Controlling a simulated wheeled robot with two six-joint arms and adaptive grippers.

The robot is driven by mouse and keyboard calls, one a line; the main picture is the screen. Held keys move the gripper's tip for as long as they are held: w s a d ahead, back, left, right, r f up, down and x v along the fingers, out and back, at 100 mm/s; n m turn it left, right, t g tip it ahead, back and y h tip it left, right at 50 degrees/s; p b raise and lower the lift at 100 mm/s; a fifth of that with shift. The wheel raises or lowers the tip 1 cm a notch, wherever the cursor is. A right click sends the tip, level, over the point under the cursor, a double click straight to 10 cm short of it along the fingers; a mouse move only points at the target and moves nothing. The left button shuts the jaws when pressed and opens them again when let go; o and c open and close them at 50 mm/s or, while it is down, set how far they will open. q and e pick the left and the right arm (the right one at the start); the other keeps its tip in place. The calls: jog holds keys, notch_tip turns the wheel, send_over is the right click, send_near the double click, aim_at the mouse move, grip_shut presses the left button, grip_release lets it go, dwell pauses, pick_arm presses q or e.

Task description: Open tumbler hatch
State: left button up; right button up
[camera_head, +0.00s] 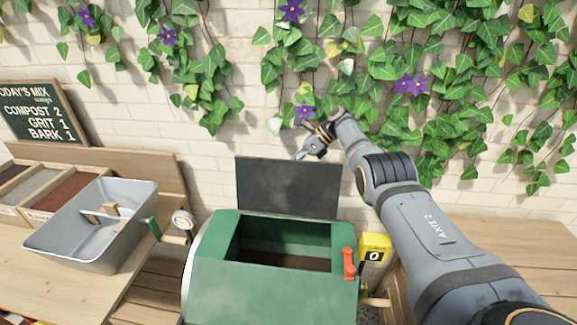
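The green tumbler (270,291) stands at the bottom middle in the head view. Its top opening shows dark brown material inside. The dark grey hatch (287,187) stands upright at the back edge of the opening, so the hatch is open. My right arm comes in from the right, and its gripper (308,152) is just above the hatch's top edge, near the wall. Its fingers are small and overlap, so I cannot tell whether it is open or shut, or whether it touches the hatch. My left gripper is not in view.
A grey tub (62,228) stands on the left wooden bench, beside bins of gravel and bark (72,192). A red handle (349,263) and a yellow counter reading 0 (375,247) are at the tumbler's right. A brick wall with ivy is behind. The right bench (500,240) looks clear.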

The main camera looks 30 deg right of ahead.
jog(key=shift+o, duration=0.8)
jog(key=shift+f, duration=0.15)
jog(key=shift+r, duration=0.35)
notch_tip(320, 180, up, 9)
jog(key=shift+r, duration=0.15)
jog(key=shift+w, duration=0.1)
